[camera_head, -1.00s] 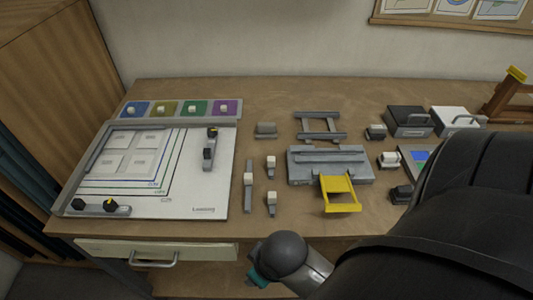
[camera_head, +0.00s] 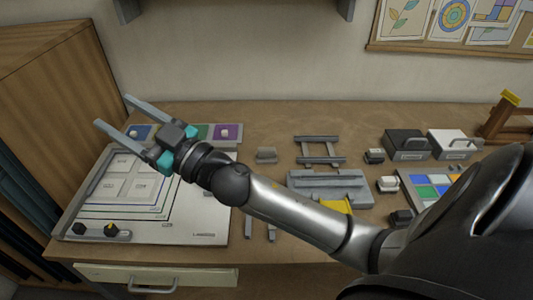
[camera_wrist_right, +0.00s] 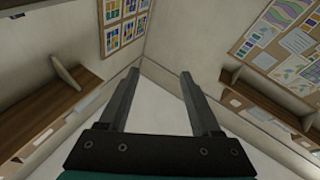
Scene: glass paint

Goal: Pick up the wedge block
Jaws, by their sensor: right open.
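A small grey block (camera_head: 266,155), which may be the wedge block, lies on the table between the drawing board and the grey rail pieces; its exact shape is too small to tell. My right gripper (camera_head: 113,110) is open and empty. It is raised above the back left part of the board, well left of that block, with its fingers pointing to the upper left. In the right wrist view the two fingers (camera_wrist_right: 159,72) stand apart with nothing between them, facing wall and shelves. My left gripper is not in view.
The white board (camera_head: 205,230) lies at the left, partly under my right arm. A grey fixture (camera_head: 330,183) and a yellow stand (camera_head: 338,206) sit mid-table, partly covered by my arm. Black (camera_head: 407,143) and white (camera_head: 448,142) boxes stand at the right. A wooden cabinet (camera_head: 70,100) borders the left.

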